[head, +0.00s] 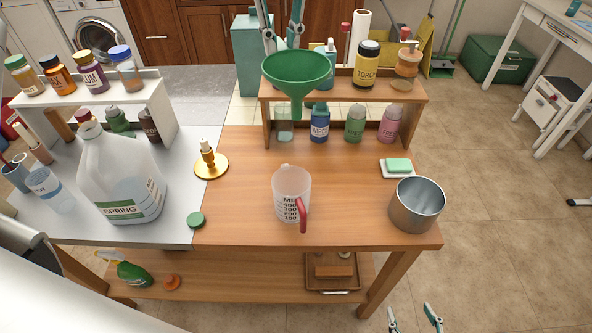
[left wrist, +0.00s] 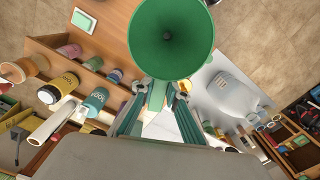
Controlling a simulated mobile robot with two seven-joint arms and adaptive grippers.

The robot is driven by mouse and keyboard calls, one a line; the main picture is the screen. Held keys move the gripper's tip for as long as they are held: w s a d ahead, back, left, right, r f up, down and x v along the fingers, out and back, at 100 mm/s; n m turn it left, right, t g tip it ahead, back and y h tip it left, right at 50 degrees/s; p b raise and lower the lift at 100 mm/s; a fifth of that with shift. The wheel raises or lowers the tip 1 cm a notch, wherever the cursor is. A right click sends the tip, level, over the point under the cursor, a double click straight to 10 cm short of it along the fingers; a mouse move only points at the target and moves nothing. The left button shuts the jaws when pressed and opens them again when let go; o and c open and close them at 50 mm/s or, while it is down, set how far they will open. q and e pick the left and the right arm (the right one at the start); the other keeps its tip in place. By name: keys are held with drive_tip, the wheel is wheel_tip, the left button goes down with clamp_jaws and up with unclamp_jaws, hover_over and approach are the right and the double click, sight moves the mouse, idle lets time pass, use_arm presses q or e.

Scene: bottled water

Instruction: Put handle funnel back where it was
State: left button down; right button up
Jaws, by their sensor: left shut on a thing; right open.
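The green funnel (head: 296,68) is upright, wide mouth up and spout down, in front of or above the left part of the wooden shelf in the head view. Its exact height is hard to tell. My left gripper (head: 282,42) is at the funnel's far side. In the left wrist view the funnel's round mouth (left wrist: 172,36) fills the top middle, and the left gripper (left wrist: 158,88) is shut on its green handle (left wrist: 157,96). The handle is hidden in the head view. My right gripper (head: 412,314) is open and empty at the bottom edge, off the table.
A measuring jug (head: 291,195) stands mid-table, with a metal pot (head: 417,205) and soap dish (head: 397,168) to its right. A large water jug (head: 118,175), green cap (head: 196,220) and candle holder (head: 211,165) are left. Bottles crowd the wooden shelf (head: 345,93).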

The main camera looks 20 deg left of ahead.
use_arm(q)
wheel_tip(320, 180, down, 19)
drive_tip(key=b, duration=0.1)
drive_tip(key=shift+b, duration=0.3)
drive_tip(key=shift+a+f, duration=0.1)
drive_tip(key=shift+f, duration=0.6)
drive_tip(key=c, duration=2)
unclamp_jaws()
drive_tip(key=shift+r, duration=0.1)
wheel_tip(320, 180, up, 13)
drive_tip(key=shift+r+p, duration=0.1)
drive_tip(key=shift+p, duration=0.25)
